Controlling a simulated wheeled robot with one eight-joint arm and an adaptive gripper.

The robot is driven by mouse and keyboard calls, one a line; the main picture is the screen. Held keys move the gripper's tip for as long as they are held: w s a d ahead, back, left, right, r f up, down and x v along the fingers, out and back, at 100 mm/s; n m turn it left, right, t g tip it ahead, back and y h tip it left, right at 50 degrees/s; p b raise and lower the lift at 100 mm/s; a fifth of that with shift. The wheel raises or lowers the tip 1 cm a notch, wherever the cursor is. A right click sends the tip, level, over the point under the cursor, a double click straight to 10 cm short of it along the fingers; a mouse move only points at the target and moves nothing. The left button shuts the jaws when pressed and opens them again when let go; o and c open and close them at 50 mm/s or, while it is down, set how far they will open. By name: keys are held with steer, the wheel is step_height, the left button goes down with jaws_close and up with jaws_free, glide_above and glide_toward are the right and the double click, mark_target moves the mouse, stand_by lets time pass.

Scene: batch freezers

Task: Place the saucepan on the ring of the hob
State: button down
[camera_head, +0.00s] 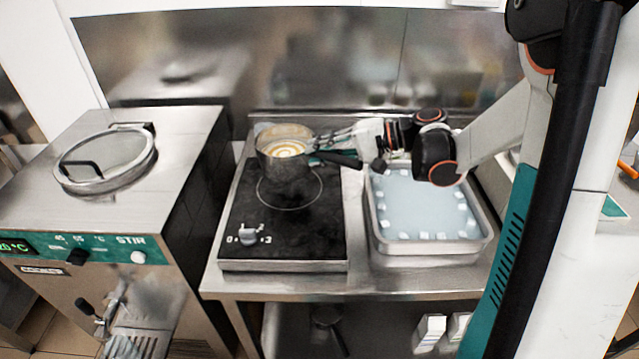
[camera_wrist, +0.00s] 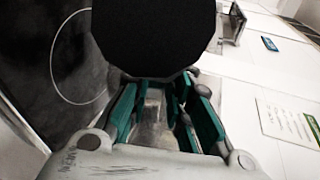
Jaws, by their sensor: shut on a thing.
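The grey metal saucepan (camera_head: 285,168), with creamy, swirled contents, is upright at the back of the black hob (camera_head: 250,210). It covers the back part of the pale ring (camera_head: 290,210), whose front part shows in front of it. I cannot tell whether its base touches the hob. My gripper (camera_head: 322,153) is shut on the handle from the right. In the wrist view the teal fingers of my gripper (camera_wrist: 160,112) show below a large black shape that hides much of the view. The ring (camera_wrist: 56,62) shows at left there.
A metal tray (camera_head: 430,247) with pale blue contents and white cubes stands right of the hob, below my arm. A batch freezer (camera_head: 180,195) with a round lid stands left. A steel splashback (camera_head: 330,60) rises behind.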

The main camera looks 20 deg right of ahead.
step_height(320, 180, down, 8)
steer(key=shift+r+b, duration=0.1)
steer(key=shift+b, duration=1.15)
steer(key=c, duration=1.5)
jaws_free()
steer(key=shift+o, duration=0.2)
steer(key=p+v, duration=0.3)
steer(key=v, duration=0.9)
